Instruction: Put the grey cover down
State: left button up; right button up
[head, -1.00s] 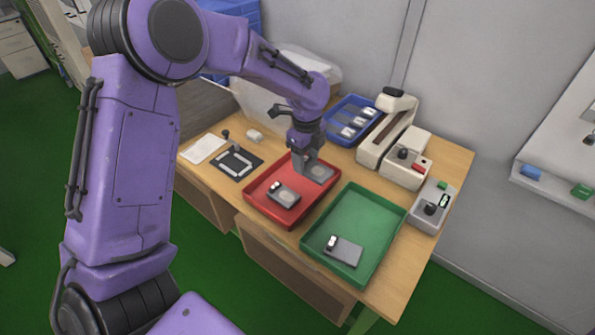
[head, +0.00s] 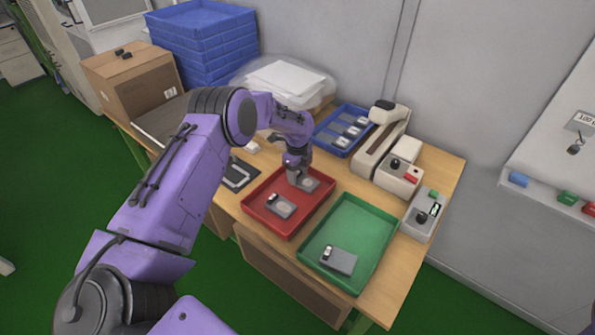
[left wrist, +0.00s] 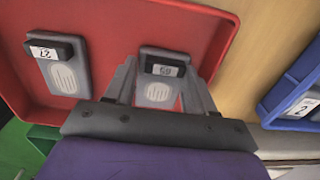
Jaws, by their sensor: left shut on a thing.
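My left gripper (head: 297,180) points down into the far right part of the red tray (head: 257,226). It is shut on a grey cover (head: 310,185), a flat piece with a pale ribbed oval and a black end with a white label. In the left wrist view the cover (left wrist: 157,92) sits between the two fingers (left wrist: 163,82), low over or on the tray floor; I cannot tell whether it touches. A similar grey piece (head: 281,207), labelled 27 in the left wrist view (left wrist: 62,75), lies apart in the same tray. My right gripper is not in view.
The green tray (head: 362,222) to the right holds another grey piece (head: 339,260). A blue tray (head: 325,137) with several pieces stands behind. A cream press (head: 378,145) and control boxes (head: 400,177) stand at the right. The red tray's near right corner is free.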

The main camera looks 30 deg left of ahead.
pick_arm(q)
jog(key=shift+f, duration=0.2)
jog(key=o, duration=1)
jog(key=shift+r, duration=0.1)
jog(key=shift+r, duration=0.6)
notch_tip(320, 180, up, 11)
jog(key=b, duration=0.2)
jog(key=shift+s+b, duration=0.15)
jog(key=shift+b, duration=0.2)
